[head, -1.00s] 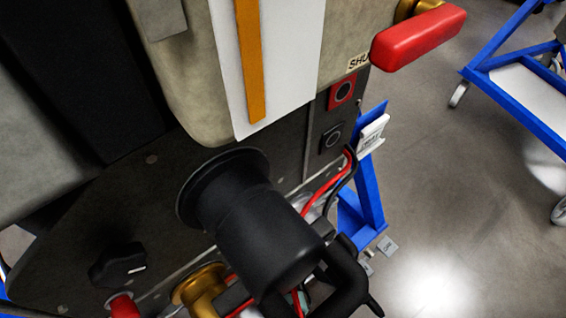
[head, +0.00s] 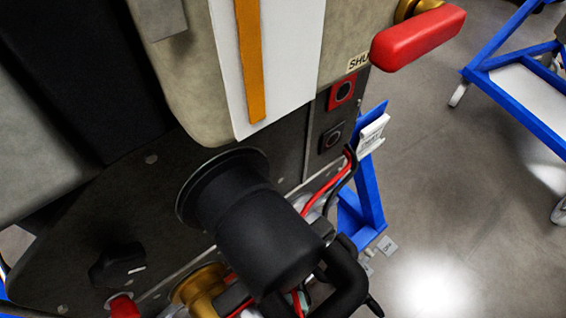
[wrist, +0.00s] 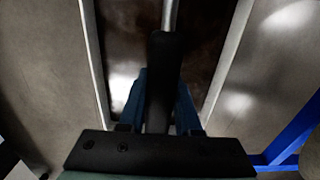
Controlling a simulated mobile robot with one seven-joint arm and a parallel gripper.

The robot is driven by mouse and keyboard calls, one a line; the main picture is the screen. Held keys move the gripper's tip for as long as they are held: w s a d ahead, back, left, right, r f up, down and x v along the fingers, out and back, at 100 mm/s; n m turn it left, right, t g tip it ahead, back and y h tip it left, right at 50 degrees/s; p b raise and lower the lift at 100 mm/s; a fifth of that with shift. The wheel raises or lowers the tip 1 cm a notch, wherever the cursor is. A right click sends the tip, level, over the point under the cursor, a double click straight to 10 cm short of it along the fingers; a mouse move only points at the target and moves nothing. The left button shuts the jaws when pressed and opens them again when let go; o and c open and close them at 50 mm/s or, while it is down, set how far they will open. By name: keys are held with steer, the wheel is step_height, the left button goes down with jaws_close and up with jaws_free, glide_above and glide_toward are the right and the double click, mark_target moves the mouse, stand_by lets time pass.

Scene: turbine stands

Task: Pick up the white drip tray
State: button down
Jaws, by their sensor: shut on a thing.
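In the wrist view my gripper (wrist: 160,82) has its two blue fingers closed on either side of a black handle (wrist: 161,60). A thin metal rod runs on from the handle's far end. Beyond it is what looks like the drip tray, with a long pale rim (wrist: 228,58) on each side and a dark, shiny inside. The handle appears to belong to this tray, but the join is out of view. Neither my gripper nor this tray can be made out in the head view.
In the head view a turbine housing (head: 180,95) with a red lever (head: 418,38) fills the left and middle. A black flanged cylinder (head: 265,235) and red and black cables stand in front. A blue stand (head: 365,195) is beside it.

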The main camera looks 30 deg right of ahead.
steer(key=shift+r+p, duration=0.3)
steer(key=shift+r, duration=0.15)
step_height(320, 180, up, 3)
steer(key=shift+r+p, duration=0.2)
steer(key=shift+p, duration=0.85)
steer(key=s+p, duration=0.3)
steer(key=s, duration=1.5)
steer(key=shift+d+f, duration=0.3)
steer(key=shift+f, duration=0.1)
steer(key=c, duration=1.2)
jaws_free()
steer(key=shift+c, duration=0.2)
jaws_close()
